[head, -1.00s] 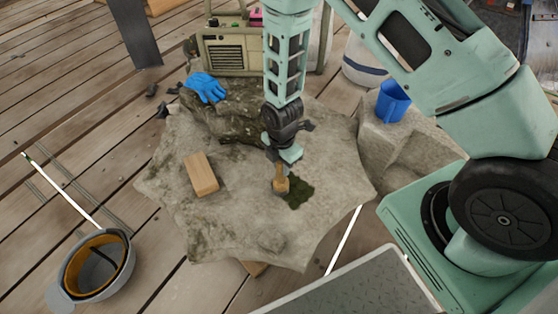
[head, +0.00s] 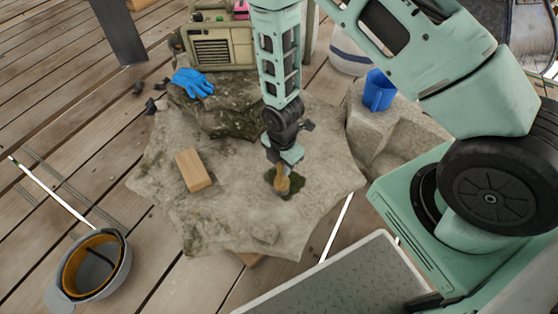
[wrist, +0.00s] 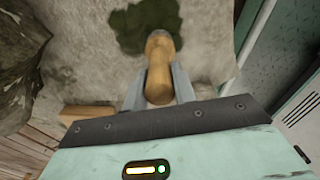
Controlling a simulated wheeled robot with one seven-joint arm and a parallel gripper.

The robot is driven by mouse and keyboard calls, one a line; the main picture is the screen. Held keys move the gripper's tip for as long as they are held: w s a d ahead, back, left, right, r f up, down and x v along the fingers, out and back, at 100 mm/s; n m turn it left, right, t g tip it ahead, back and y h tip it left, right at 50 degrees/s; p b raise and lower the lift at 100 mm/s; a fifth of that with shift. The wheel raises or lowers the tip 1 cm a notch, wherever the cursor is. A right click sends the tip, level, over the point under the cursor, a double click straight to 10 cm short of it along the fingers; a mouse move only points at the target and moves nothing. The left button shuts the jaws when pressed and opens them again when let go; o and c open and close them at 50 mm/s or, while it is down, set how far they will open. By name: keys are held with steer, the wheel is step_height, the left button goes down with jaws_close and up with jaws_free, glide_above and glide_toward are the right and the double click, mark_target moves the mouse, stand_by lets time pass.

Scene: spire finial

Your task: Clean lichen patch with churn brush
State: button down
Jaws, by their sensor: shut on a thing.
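The lichen patch (head: 296,186) is a dark green blotch on the pale stone slab (head: 235,225). It also shows at the top of the wrist view (wrist: 138,22). The churn brush (head: 282,184) has a tan wooden handle and stands roughly upright with its lower end over the patch. In the wrist view its handle (wrist: 159,68) points at the patch. My gripper (head: 283,164) is shut on the brush handle, with a finger on each side of it. The brush's bristles are hidden, so I cannot tell whether they touch the stone.
A wooden block (head: 194,170) lies on the slab left of the brush. A blue glove (head: 192,83) lies on the raised rock behind. A blue mug (head: 379,91) stands on a stone at right. A bucket (head: 92,268) is at lower left on the deck.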

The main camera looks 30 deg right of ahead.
steer(key=s, duration=0.2)
steer(key=s+d+p, duration=0.1)
steer(key=s, duration=0.1)
steer(key=shift+d, duration=0.2)
stand_by(0.6)
steer(key=shift+d, duration=0.1)
steer(key=w+p, duration=0.1)
steer(key=w, duration=0.5)
steer(key=shift+w, duration=0.25)
stand_by(1.3)
steer(key=shift+f, duration=0.1)
steer(key=shift+w+a+p, duration=0.2)
steer(key=shift+w+a, duration=0.1)
steer(key=shift+w, duration=0.65)
steer(key=shift+w+a+p, duration=0.15)
steer(key=shift+w+a, duration=0.2)
steer(key=shift+w, duration=0.55)
steer(key=shift+w+a+p, duration=0.2)
steer(key=shift+w+a, duration=0.1)
steer(key=shift+w, duration=0.65)
steer(key=shift+d, duration=0.15)
